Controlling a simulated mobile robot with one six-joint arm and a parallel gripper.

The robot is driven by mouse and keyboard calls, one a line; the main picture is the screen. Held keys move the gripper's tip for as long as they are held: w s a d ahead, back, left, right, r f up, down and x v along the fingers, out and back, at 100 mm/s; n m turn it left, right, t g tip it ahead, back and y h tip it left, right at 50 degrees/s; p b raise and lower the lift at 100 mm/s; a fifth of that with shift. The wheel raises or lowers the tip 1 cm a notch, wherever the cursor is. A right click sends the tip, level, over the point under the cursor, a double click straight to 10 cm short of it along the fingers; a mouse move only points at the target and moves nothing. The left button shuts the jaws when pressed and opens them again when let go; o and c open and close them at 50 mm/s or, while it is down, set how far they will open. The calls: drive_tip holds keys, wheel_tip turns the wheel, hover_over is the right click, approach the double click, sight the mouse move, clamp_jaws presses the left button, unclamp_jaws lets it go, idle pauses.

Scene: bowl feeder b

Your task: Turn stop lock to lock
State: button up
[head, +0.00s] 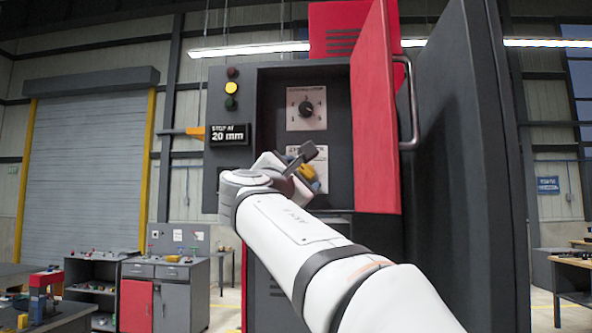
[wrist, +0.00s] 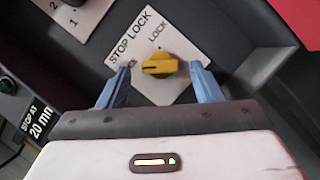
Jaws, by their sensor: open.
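The stop lock is a yellow knob (wrist: 160,67) on a white plate (wrist: 150,30) marked STOP LOCK, with the word LOCK at its upper right. In the head view my gripper (head: 312,172) is at the plate inside the open cabinet and hides most of the plate's lower part. The knob's small pointer mark is on its left side in the wrist view.
A dial (head: 306,109) with numbers sits above the stop lock plate. A red door (head: 375,120) with a grey handle stands open at the right. A sign (head: 230,134) reading STOP AT 20 mm and a lit yellow lamp (head: 232,88) are at the left.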

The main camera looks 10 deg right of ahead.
drive_tip(key=shift+w+d+r, duration=0.15)
drive_tip(key=shift+w+d, duration=0.15)
drive_tip(key=shift+w, duration=0.05)
drive_tip(key=shift+c, duration=0.2)
drive_tip(key=c, duration=0.9)
